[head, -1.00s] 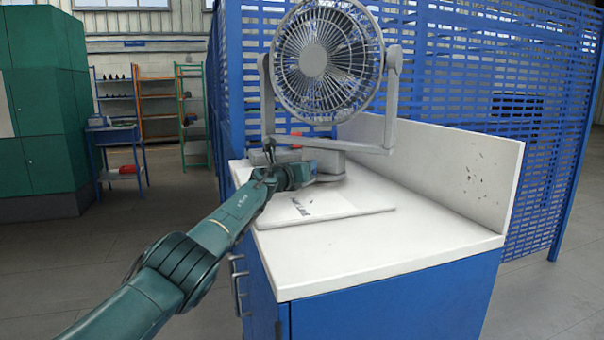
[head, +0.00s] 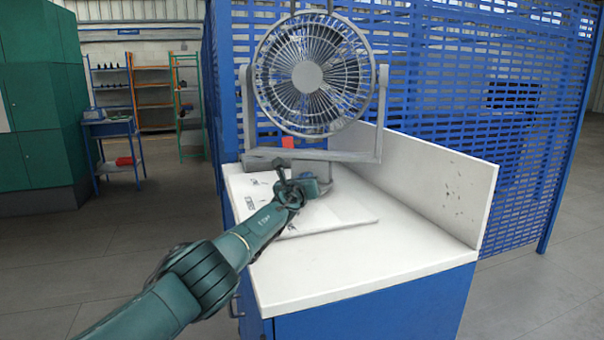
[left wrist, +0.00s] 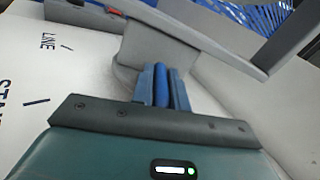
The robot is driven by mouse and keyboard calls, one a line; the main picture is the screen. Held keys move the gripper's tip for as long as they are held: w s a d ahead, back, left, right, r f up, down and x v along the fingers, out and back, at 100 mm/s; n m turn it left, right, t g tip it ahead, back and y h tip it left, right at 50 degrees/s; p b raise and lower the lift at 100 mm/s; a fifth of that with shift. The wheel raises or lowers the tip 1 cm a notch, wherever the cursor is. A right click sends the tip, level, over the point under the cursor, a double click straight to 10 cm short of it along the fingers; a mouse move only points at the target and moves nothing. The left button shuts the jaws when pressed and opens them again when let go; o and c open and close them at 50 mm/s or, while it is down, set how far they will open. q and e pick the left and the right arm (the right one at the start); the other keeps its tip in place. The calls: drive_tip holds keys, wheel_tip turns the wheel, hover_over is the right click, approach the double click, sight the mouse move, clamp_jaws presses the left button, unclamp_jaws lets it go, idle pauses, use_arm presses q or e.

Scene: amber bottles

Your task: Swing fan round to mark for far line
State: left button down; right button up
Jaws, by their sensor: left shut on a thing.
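A grey desk fan (head: 308,76) with a round wire guard stands in a U-shaped yoke towards the back of the white bench top. Its grey base also shows in the left wrist view (left wrist: 160,45). A white board (head: 335,212) with dark printed marks lies at the foot of the fan. My left gripper (head: 292,182) is low in front of the fan base. Its fingers (left wrist: 161,85) are shut on a blue upright piece by the base. Its attachment is hidden. My right gripper is out of view.
A white backboard (head: 430,185) stands along the right of the bench, close to the yoke. A blue slatted screen (head: 470,100) rises behind. The bench's front top (head: 350,260) is clear. A red tab (head: 288,143) shows behind the yoke's crossbar.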

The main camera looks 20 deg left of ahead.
use_arm(q)
drive_tip(key=shift+r, duration=0.2)
idle(0.3)
drive_tip(key=c, duration=1.4)
unclamp_jaws()
drive_tip(key=shift+f, duration=0.15)
drive_tip(key=shift+s+f, duration=0.1)
